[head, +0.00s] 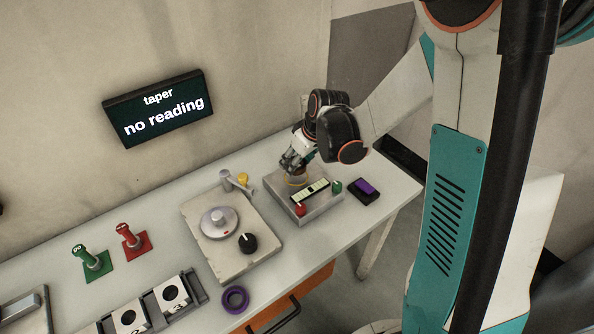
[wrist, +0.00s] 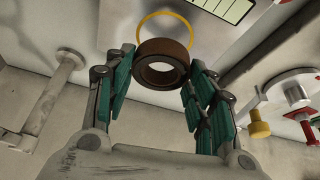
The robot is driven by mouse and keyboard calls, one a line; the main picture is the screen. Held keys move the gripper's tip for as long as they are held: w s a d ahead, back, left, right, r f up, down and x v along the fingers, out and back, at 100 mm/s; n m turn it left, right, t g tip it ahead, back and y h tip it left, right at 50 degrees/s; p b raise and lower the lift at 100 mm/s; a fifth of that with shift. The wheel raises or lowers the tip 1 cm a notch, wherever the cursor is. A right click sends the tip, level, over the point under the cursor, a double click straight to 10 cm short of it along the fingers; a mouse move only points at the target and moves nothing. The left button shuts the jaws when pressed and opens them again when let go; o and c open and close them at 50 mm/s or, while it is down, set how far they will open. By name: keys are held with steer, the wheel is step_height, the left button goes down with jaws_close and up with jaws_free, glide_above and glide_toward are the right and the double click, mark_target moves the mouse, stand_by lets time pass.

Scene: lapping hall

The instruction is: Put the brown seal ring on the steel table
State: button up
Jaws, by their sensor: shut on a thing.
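The brown seal ring (wrist: 162,47) is between the fingers of my gripper (wrist: 160,72) in the wrist view, its hole showing. In the head view my gripper (head: 295,163) points down over the back of a grey box, with the brown ring (head: 296,181) just under its fingertips. A yellow circle (wrist: 146,19) marked on the box shows behind the ring. I cannot tell whether the ring touches the box. The long pale grey table (head: 160,226) carries the box; it looks like the steel table.
A purple ring (head: 235,299) lies near the table's front edge.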

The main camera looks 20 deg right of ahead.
mark_target(297, 178)
steer(key=shift+f+b, duration=0.55)
steer(key=shift+f, duration=1.25)
steer(key=shift+f, duration=0.15)
steer(key=o, duration=1.1)
steer(key=shift+c, duration=0.2)
steer(key=p+v, duration=0.4)
steer(key=v, duration=0.9)
steer(key=s+a+r+m+t+h, duration=0.1)
steer(key=s+r+m, duration=0.1)
steer(key=s+r, duration=0.4)
steer(key=s+a+r+m+t+h, duration=0.1)
steer(key=s+r, duration=0.5)
steer(key=s, duration=0.6)
steer(key=shift+a+m+t, duration=0.15)
steer(key=shift+m+t, duration=0.45)
steer(key=shift+m, duration=0.6)
